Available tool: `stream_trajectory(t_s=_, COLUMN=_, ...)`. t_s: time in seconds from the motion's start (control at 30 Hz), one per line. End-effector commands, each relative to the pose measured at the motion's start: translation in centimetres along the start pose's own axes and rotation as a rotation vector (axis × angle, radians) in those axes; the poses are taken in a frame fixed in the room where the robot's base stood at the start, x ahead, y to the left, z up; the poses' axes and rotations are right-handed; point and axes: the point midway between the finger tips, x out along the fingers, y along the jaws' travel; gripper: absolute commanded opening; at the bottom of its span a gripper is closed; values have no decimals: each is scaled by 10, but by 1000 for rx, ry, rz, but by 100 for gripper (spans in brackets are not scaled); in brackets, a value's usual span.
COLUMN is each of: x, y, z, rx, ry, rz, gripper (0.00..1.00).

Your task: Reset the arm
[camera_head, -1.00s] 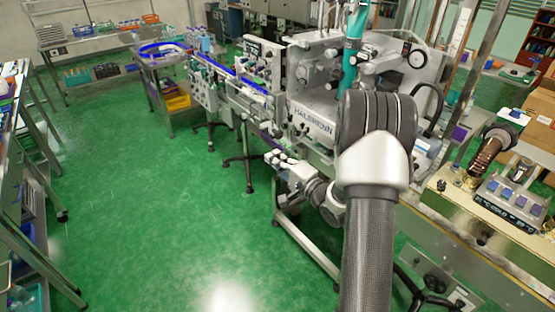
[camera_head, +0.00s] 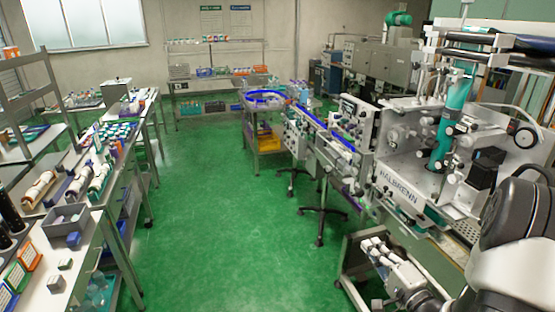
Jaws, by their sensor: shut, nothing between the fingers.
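My gripper (camera_head: 374,251) shows at the lower right, at the end of my grey arm (camera_head: 508,240), which comes in from the right edge. Its fingers look shut and empty, and it points up and to the left over the green floor beside the machine's front. The sleeve machine marked HALBRENN (camera_head: 405,190) stands just behind and above the gripper, with a teal upright column (camera_head: 449,118) on it. I cannot tell the exact gap between gripper and machine. Part of my arm is cut off by the frame.
A conveyor (camera_head: 326,128) runs from the machine back to a round blue-rimmed table (camera_head: 266,99). On the left, a long bench (camera_head: 60,240) holds bottles, rolls and bins. Shelving (camera_head: 190,88) lines the back wall. The green floor (camera_head: 215,225) between is open.

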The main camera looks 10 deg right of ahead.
Motion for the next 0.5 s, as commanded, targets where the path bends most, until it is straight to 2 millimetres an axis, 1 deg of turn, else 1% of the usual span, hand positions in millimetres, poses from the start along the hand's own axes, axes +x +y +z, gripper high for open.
stream_trajectory(t_s=0.07, x=4, y=-1, z=1, rx=-38, ry=1, rz=20, gripper=0)
stream_trajectory(t_s=0.17, x=17, y=-1, z=5, rx=-170, ry=7, rz=98, gripper=0)
stream_trajectory(t_s=0.3, x=35, y=-8, z=14, rx=-474, ry=27, rz=283, gripper=0)
stream_trajectory(t_s=0.4, x=36, y=-18, z=23, rx=-682, ry=36, rz=429, gripper=0)
stream_trajectory(t_s=0.5, x=25, y=-29, z=37, rx=-852, ry=27, rz=567, gripper=0)
